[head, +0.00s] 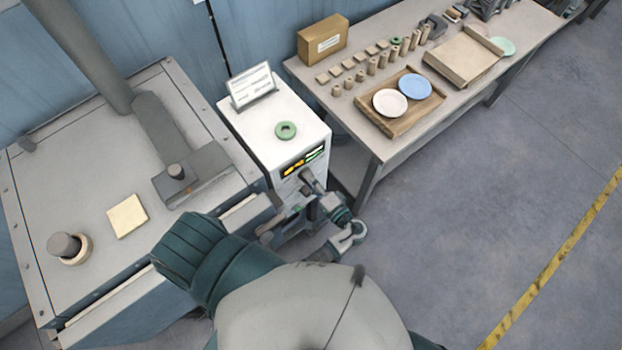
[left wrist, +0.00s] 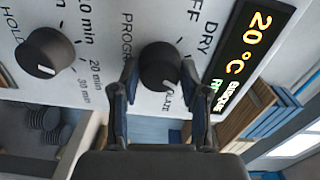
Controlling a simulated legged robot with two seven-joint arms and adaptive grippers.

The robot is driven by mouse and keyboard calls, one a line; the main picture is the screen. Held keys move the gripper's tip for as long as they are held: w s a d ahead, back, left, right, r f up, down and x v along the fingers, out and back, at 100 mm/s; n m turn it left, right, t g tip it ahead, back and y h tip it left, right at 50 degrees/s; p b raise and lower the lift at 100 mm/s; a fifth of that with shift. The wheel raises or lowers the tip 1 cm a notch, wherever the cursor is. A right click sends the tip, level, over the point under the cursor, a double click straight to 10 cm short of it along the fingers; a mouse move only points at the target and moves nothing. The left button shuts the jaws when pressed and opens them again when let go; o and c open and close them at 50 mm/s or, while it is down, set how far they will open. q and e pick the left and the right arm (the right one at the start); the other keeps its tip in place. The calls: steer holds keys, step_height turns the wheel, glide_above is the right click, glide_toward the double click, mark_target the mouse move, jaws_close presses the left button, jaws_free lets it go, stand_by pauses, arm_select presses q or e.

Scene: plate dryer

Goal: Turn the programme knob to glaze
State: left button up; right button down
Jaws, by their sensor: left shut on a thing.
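The programme knob (left wrist: 160,68) is a dark round knob on the white front panel (left wrist: 95,30) of the control cabinet, shown large in the left wrist view. The label DRY is above it to the right, and a partly hidden label ending in AZE is just below it. My left gripper (left wrist: 160,95) is shut on the programme knob, one finger on each side. In the head view my left gripper (head: 306,202) is at the cabinet front, and the arm hides the knob.
A second knob (left wrist: 45,53) with minute marks sits left on the panel. A lit display (left wrist: 240,45) reads 20 °C. On the cabinet top (head: 262,115) are a sign (head: 252,86) and a green ring (head: 286,131). A grey kiln-like box (head: 75,180) stands left, a workbench (head: 350,125) right.

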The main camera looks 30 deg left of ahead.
arm_select(q)
steer(key=shift+f+m, duration=0.2)
steer(key=shift+m, duration=3.4)
steer(key=shift+s, duration=0.1)
steer(key=o, duration=1.2)
steer(key=shift+c, duration=0.2)
steer(key=v, duration=0.7)
steer(key=shift+d, duration=0.35)
steer(key=shift+a, duration=0.1)
